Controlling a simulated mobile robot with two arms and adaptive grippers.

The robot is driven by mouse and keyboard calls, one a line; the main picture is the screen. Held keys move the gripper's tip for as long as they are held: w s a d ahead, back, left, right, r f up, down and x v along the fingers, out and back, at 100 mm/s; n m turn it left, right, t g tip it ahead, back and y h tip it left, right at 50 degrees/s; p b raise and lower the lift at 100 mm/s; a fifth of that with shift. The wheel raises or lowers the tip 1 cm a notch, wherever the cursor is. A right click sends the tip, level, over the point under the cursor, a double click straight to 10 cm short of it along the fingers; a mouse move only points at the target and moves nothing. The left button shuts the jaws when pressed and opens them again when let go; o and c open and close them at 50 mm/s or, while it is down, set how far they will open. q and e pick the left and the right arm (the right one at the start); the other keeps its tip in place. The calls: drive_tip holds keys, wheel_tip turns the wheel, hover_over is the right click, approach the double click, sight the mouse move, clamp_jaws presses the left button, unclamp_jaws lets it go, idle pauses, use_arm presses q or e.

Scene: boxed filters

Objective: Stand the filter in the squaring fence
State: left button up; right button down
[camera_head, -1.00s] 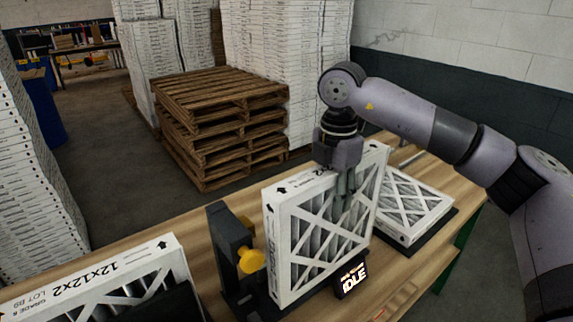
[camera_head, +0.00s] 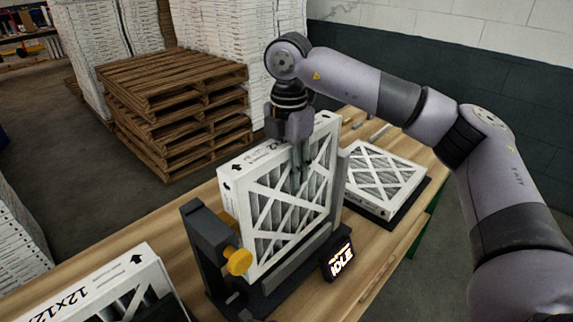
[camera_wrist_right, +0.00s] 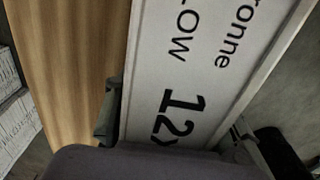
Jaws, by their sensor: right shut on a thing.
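The white-framed pleated filter (camera_head: 287,205) stands upright in the head view, between the walls of the dark squaring fence (camera_head: 200,245). Its lower edge is close to the fence base; I cannot tell whether it rests fully on it. A yellow knob (camera_head: 238,262) on the fence overlaps the filter's lower left edge. My right gripper (camera_head: 300,168) is shut on the filter's top edge from above. In the right wrist view, the filter's printed side (camera_wrist_right: 185,70) lies between the fingers (camera_wrist_right: 175,130). My left gripper is not in view.
Another filter (camera_head: 385,178) lies flat on a dark tray to the right. A boxed filter (camera_head: 105,285) shows at the lower left. Wooden pallets (camera_head: 175,115) stand beyond the workbench (camera_head: 165,225).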

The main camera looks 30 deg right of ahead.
sight(287, 193)
drive_tip(key=shift+w+f+b, duration=0.1)
drive_tip(key=shift+f+b, duration=2.05)
drive_tip(key=shift+f, duration=1.25)
drive_tip(key=shift+f+b, duration=0.3)
drive_tip(key=c, duration=1.3)
unclamp_jaws()
drive_tip(key=shift+c, duration=0.2)
drive_tip(key=shift+r, duration=0.1)
drive_tip(key=shift+r+p, duration=2.35)
drive_tip(key=shift+r, duration=1.1)
drive_tip(key=shift+o, duration=0.5)
